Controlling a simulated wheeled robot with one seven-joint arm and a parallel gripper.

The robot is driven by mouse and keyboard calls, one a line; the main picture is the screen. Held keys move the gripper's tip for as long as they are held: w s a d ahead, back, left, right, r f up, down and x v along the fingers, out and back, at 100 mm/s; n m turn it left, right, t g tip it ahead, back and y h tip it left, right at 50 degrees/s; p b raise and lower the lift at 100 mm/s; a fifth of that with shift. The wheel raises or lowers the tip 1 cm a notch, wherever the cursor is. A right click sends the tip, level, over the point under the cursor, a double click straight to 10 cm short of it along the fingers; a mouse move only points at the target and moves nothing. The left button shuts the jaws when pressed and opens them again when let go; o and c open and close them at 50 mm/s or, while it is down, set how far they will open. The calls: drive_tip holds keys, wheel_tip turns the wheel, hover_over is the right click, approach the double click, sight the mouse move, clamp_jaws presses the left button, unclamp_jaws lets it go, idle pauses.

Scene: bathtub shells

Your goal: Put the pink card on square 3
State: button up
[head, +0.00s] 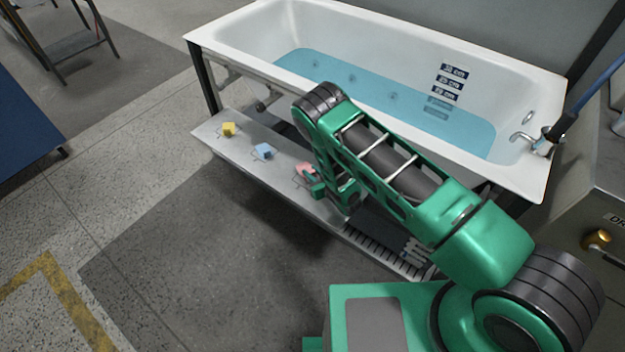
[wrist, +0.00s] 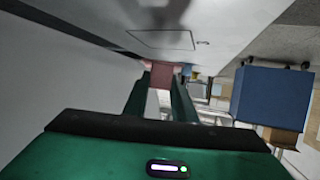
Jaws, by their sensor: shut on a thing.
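The pink card (head: 304,168) is at my gripper (head: 318,188), above or on the low grey shelf in front of the bathtub. In the wrist view the pink card (wrist: 161,74) sits between the fingertips of my gripper (wrist: 160,88), which is shut on it. A thin outlined square (wrist: 160,40) shows on the pale shelf surface just beyond the card, with a small mark beside it that I cannot read. Whether the card touches the shelf is unclear. My arm hides part of the shelf to the right of the card.
A blue block (head: 263,151) and a yellow block (head: 229,129) stand on the shelf (head: 212,138) left of the card. The water-filled bathtub (head: 362,135) rises behind, its rim close to my arm. A grate (head: 378,256) lies at the right.

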drive_tip(key=shift+f, duration=1.95)
drive_tip(key=o, duration=1)
drive_tip(key=v, duration=1.2)
drive_tip(key=shift+s, duration=0.1)
